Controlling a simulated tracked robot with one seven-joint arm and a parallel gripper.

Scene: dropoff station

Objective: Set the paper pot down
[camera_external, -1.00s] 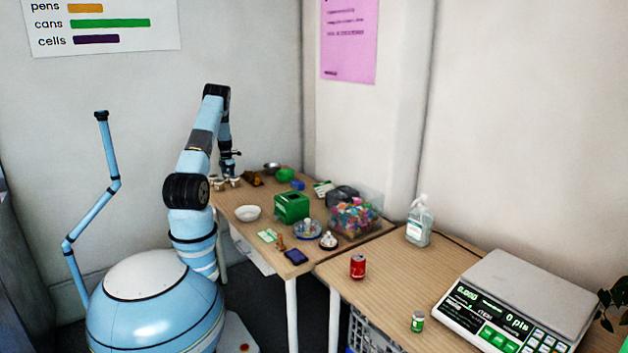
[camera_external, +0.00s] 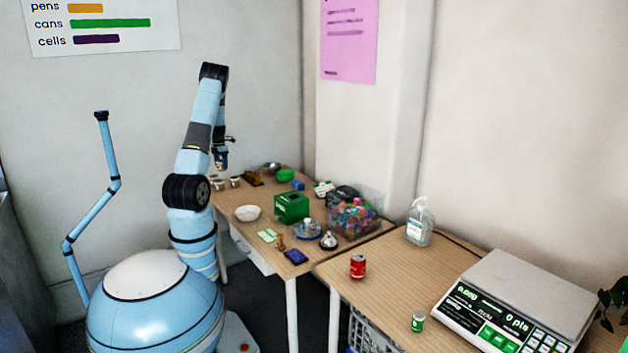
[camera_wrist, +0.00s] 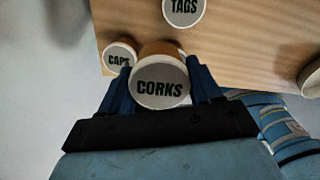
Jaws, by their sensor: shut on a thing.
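My gripper (camera_wrist: 162,88) is shut on a brownish pot with a grey top marked CORKS (camera_wrist: 159,75), a finger on either side. In the external view my gripper (camera_external: 222,160) is raised above the far left end of the wooden table. I take the CORKS pot as the paper pot. A pot marked CAPS (camera_wrist: 119,55) and one marked TAGS (camera_wrist: 184,9) stand on the table below, beyond the held pot in the wrist view. They also show small in the external view, where I cannot tell which is which.
A white bowl (camera_external: 247,213), green box (camera_external: 291,206), bin of colourful bits (camera_external: 353,218) and other small things crowd the table (camera_external: 240,232). Its edge runs close by the pots. The nearer table holds a red can (camera_external: 358,267) and a scale (camera_external: 520,300).

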